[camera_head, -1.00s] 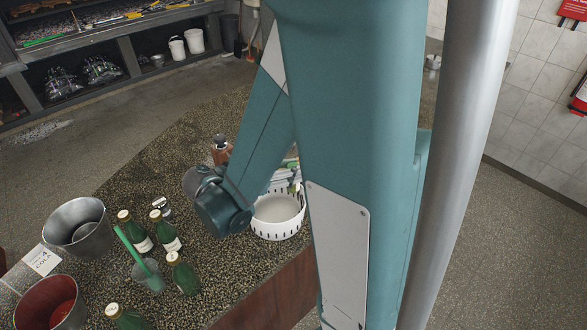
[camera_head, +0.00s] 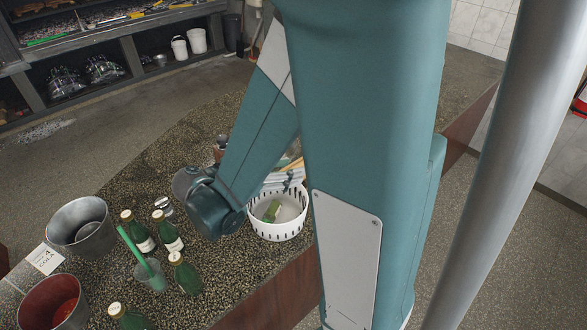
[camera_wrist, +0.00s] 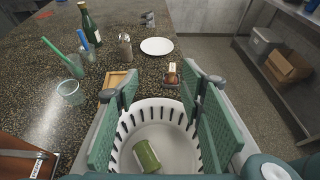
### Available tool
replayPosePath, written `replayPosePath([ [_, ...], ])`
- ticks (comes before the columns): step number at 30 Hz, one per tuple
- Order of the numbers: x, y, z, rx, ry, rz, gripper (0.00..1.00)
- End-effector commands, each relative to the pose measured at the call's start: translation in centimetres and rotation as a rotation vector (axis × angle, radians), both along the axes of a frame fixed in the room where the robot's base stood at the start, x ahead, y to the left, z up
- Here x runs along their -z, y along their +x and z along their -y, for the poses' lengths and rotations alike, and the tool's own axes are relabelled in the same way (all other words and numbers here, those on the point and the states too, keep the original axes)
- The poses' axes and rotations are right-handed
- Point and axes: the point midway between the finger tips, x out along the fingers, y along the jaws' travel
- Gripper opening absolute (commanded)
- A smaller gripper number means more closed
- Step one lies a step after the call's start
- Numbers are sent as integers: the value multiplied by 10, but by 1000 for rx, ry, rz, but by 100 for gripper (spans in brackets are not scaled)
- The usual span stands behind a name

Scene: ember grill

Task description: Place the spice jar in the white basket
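The white basket (camera_head: 278,227) stands on the speckled counter, with slotted sides. It fills the lower middle of the wrist view (camera_wrist: 187,151). A green cylinder with a pale end, which looks like the spice jar (camera_wrist: 146,156), lies tilted inside on the basket floor. It also shows inside the basket in the head view (camera_head: 271,211). My gripper (camera_wrist: 160,82) is above the basket, its green fingers spread wide with nothing between them. The jar lies below, apart from the fingers. In the head view my arm partly hides the gripper.
Several green bottles (camera_head: 170,238), a cup with a green straw (camera_head: 151,274) and metal buckets (camera_head: 82,229) stand left of the basket. A white plate (camera_wrist: 157,46), a shaker (camera_wrist: 125,48) and a small brown-based item (camera_wrist: 172,76) lie beyond it.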

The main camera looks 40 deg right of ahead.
Motion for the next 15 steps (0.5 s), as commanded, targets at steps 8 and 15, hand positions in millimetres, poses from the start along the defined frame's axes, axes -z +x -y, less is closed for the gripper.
replayPosePath([
  [8, -13, 3, -30, -2, 0, 0, 39],
  [15, -23, 5, -56, -3, 0, -1, 39],
])
